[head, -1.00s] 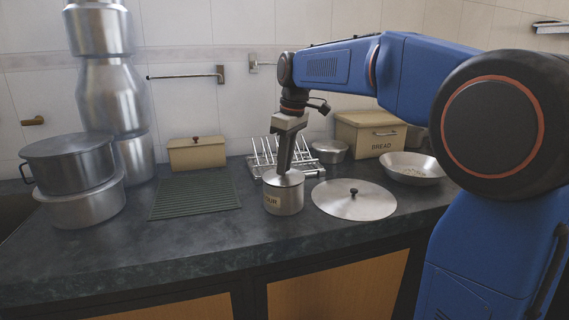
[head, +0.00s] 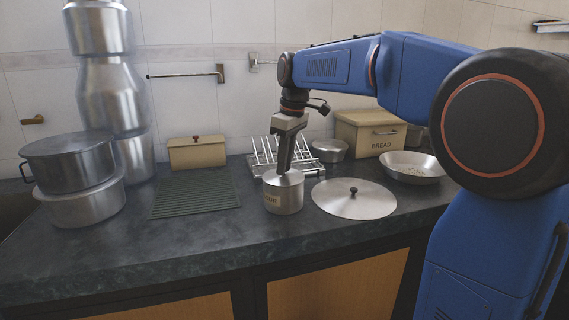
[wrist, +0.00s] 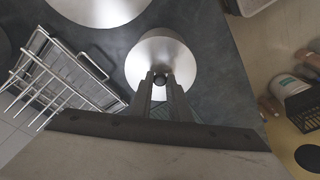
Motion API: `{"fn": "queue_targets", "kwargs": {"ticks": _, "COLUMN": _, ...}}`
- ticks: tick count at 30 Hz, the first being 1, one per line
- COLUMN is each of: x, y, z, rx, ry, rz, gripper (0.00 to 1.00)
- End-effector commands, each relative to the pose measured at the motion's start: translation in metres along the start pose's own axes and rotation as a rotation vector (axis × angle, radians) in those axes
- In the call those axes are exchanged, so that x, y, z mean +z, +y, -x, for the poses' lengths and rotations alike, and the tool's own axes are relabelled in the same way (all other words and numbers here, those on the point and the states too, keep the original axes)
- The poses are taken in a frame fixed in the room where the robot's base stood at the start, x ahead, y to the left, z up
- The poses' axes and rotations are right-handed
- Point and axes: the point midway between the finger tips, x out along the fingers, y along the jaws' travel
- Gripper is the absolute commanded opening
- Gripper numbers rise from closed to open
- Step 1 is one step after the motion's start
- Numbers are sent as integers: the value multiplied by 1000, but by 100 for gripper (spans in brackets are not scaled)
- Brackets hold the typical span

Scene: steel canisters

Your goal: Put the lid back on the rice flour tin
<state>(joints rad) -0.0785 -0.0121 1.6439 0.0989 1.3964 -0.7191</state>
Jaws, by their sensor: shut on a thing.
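The rice flour tin (head: 286,200) is a small steel canister with a cream label, partly turned away so only "OUR" reads. It stands upright on the dark counter. Its round steel lid (wrist: 158,51) lies over the tin's mouth, level in the head view; I cannot tell whether it is fully pressed down. My gripper (head: 283,171) comes down from above and is shut on the lid's small dark knob (wrist: 161,79). The fingers hide part of the lid, and the lid hides most of the tin in the wrist view.
A wide flat lid (head: 335,203) lies just right of the tin. A wire rack (head: 262,160) stands close behind. A green ribbed mat (head: 195,198) is at left, a bread bin (head: 362,137) and a shallow bowl (head: 412,172) at right. The counter in front is clear.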

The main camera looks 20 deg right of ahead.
Motion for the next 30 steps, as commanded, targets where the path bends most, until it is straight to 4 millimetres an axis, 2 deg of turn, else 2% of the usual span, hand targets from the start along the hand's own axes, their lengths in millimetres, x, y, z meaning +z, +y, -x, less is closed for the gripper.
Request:
{"fn": "queue_targets", "kwargs": {"ticks": 5, "x": 0, "y": 0, "z": 0, "rx": 0, "ry": 0, "rz": 0, "gripper": 0}}
{"fn": "queue_targets", "kwargs": {"ticks": 6, "x": 0, "y": 0, "z": 0, "rx": 0, "ry": 0, "rz": 0, "gripper": 18}}
{"fn": "queue_targets", "kwargs": {"ticks": 9, "x": 0, "y": 0, "z": 0, "rx": 0, "ry": 0, "rz": 0, "gripper": 38}}
{"fn": "queue_targets", "kwargs": {"ticks": 15, "x": 0, "y": 0, "z": 0, "rx": 0, "ry": 0, "rz": 0, "gripper": 38}}
{"fn": "queue_targets", "kwargs": {"ticks": 18, "x": 0, "y": 0, "z": 0, "rx": 0, "ry": 0, "rz": 0, "gripper": 57}}
{"fn": "queue_targets", "kwargs": {"ticks": 30, "x": -1, "y": 0, "z": 4, "rx": 1, "ry": 1, "rz": 0, "gripper": 57}}
